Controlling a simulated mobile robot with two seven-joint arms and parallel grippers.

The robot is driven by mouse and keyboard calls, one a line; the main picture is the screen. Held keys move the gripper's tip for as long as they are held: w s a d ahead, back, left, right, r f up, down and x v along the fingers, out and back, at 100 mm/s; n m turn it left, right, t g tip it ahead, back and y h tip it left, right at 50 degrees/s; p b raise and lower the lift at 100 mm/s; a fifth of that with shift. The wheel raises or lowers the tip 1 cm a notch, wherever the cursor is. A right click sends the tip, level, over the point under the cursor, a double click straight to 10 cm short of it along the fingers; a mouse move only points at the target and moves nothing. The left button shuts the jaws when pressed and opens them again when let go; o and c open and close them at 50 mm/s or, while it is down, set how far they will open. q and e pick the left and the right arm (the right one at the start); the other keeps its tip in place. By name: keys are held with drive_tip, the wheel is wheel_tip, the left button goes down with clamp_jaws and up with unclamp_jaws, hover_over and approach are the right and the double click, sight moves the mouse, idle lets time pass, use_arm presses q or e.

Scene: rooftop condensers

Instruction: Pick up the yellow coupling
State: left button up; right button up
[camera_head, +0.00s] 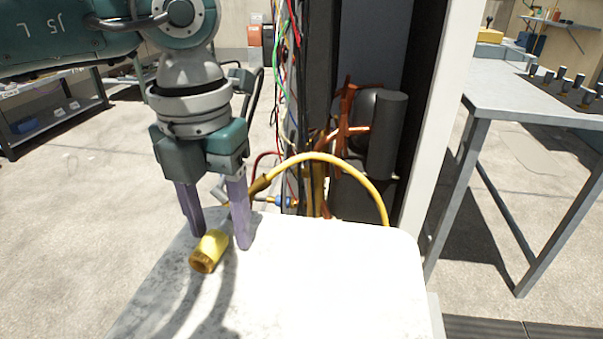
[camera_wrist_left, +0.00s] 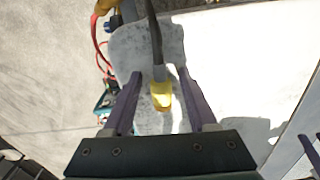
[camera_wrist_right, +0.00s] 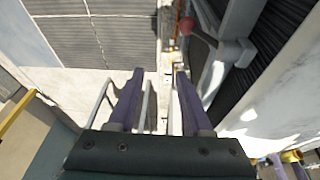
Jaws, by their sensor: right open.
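The yellow coupling (camera_head: 209,251) is a short yellow cylinder with an open end facing the front. It is at the white speckled panel's left part (camera_head: 320,280). My left gripper (camera_head: 219,238) points down over it, with its purple fingers spread to either side. In the left wrist view the coupling (camera_wrist_left: 161,97) shows between the fingers, with gaps on both sides. A dark hose-like piece runs behind it there. My right gripper (camera_wrist_right: 160,74) is open and empty in the right wrist view, away from the coupling.
A yellow hose (camera_head: 335,160) arches behind the panel, beside an open cabinet with loose wires (camera_head: 283,90) and copper pipes (camera_head: 345,115). A grey metal table (camera_head: 520,95) stands at the right. A shelf bench (camera_head: 55,110) is at the left. The panel's right part is clear.

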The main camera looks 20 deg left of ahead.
sight(220, 229)
use_arm(q)
clamp_jaws()
idle(0.5)
wheel_tip(220, 229, up, 20)
drive_tip(key=p, duration=0.3)
drive_tip(key=shift+c, duration=1.9)
unclamp_jaws()
clamp_jaws()
